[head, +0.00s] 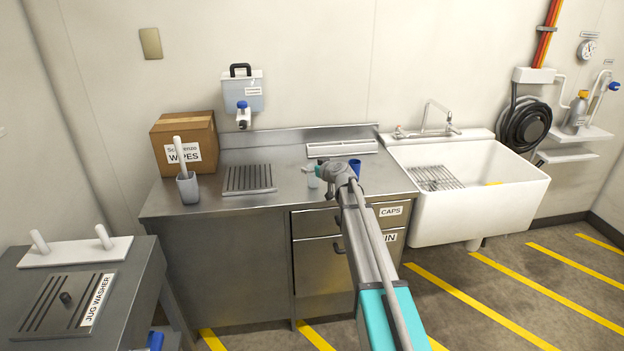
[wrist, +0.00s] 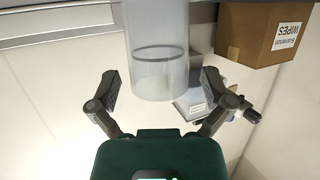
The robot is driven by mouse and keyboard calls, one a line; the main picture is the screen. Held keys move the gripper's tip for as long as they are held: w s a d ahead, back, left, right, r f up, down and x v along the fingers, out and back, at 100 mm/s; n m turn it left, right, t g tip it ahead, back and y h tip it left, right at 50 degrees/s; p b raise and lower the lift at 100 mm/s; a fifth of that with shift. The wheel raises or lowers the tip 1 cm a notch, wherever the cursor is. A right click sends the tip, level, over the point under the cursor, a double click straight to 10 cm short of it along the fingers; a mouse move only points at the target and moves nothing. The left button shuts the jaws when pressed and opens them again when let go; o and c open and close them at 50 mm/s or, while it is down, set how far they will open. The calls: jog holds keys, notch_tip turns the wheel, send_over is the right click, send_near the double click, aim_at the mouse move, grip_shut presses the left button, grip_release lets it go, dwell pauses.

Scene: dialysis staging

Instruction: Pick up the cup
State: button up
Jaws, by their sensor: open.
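A clear, translucent cup (wrist: 157,62) fills the upper middle of the wrist view, with a darker ring inside it. My gripper (wrist: 159,88) is open, with one finger to each side of the cup. A gap shows between each finger and the cup wall. In the head view the cup (head: 313,182) is a small pale shape on the steel counter (head: 290,200), partly hidden by my gripper (head: 313,171). I cannot tell how high the fingers are on it.
A blue cup-like item (head: 355,167) stands just right of my arm's end. A drain grate (head: 249,179), a grey holder (head: 188,188) and a wipes box (head: 184,142) are to the left. A wall dispenser (head: 242,95) hangs behind. A white sink (head: 465,190) is to the right.

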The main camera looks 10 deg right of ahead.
jog(key=c, duration=1.1)
jog(key=shift+r, duration=0.15)
jog(key=shift+r+p, duration=0.95)
jog(key=shift+p, duration=0.15)
jog(key=s+d+r+p, duration=0.3)
jog(key=s+r+p, duration=0.7)
jog(key=s, duration=0.3)
jog(key=shift+s+d+r+p, duration=0.3)
jog(key=shift+r+p, duration=0.1)
jog(key=shift+r, duration=0.05)
